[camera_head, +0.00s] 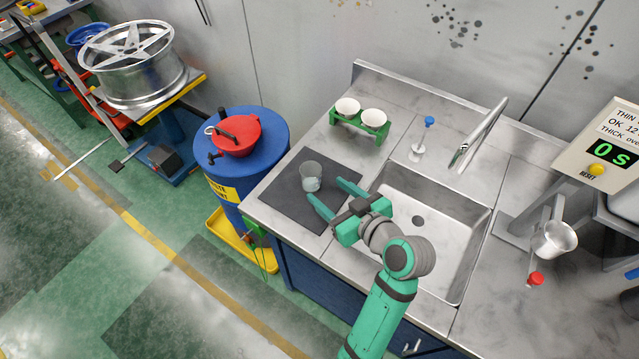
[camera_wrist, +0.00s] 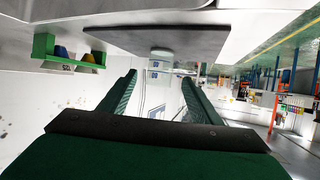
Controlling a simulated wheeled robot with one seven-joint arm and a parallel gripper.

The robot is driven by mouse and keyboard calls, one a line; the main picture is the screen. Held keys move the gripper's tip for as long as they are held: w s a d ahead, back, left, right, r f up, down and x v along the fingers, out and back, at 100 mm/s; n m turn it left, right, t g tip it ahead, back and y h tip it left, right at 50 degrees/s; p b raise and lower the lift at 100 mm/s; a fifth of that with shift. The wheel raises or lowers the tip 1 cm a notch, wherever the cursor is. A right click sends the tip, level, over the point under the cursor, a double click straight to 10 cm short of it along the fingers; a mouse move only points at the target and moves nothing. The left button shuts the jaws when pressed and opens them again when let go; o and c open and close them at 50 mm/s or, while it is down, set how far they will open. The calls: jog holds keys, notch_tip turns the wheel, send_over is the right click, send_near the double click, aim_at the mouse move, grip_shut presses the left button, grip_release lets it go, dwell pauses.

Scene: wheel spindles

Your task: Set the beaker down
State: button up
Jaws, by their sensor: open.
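The clear glass beaker (camera_head: 311,174) stands upright on the dark grey mat (camera_head: 285,200) at the left end of the steel counter. My gripper (camera_head: 324,189) is open, its two green fingers pointing at the beaker from the sink side. The beaker appears just beyond the fingertips, with nothing gripped. The wrist view is upside down: the mat (camera_wrist: 130,38) is at the top, and the beaker's base (camera_wrist: 162,52) rests against it, in line with the gap between the open fingers (camera_wrist: 159,80). The beaker's clear walls are hard to make out there.
A green rack (camera_head: 361,122) with two white cups stands behind the mat. The sink (camera_head: 440,240) and its tap lie right of it. A blue drum (camera_head: 265,150) with a red lid stands left of the counter. A timer box (camera_head: 605,150) and metal cup (camera_head: 554,240) are far right.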

jog(key=shift+v, duration=1.5)
jog(key=shift+a, duration=0.1)
